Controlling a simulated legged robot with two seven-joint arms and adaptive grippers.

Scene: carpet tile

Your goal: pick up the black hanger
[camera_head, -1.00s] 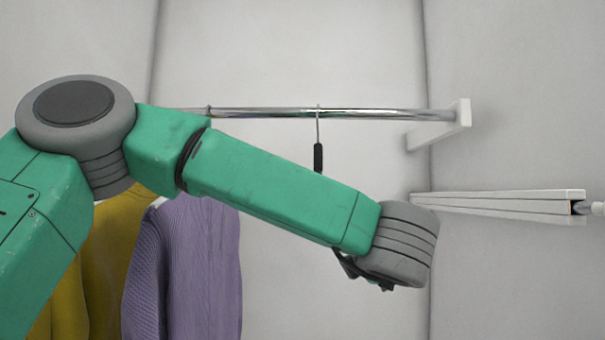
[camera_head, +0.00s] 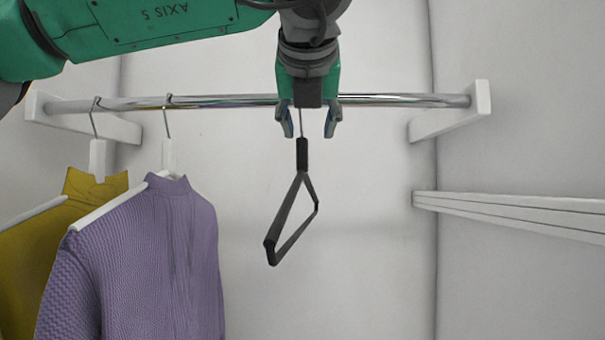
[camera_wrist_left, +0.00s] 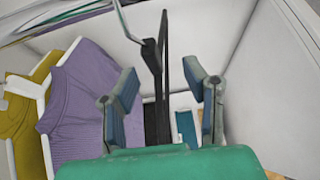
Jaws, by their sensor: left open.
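The black hanger (camera_head: 302,154) hangs by its metal hook from the chrome rail (camera_head: 398,101), with its triangular frame turned partly edge-on. My left gripper (camera_head: 308,127) is open, its fingers pointing down in front of the rail and appearing to either side of the hanger's hook, just above the black neck. In the left wrist view the open fingers of my left gripper (camera_wrist_left: 163,112) show with the black hanger (camera_wrist_left: 151,56) beyond and between them in the picture. I cannot tell whether they touch it. The top of the hook is hidden behind the gripper. My right gripper is not in view.
A purple sweater (camera_head: 150,250) and a mustard garment (camera_head: 95,187) hang on white hangers to the left. A white rail bracket (camera_head: 450,110) and a white slatted shelf (camera_head: 510,210) are on the right wall. Space between the hanger and right wall is clear.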

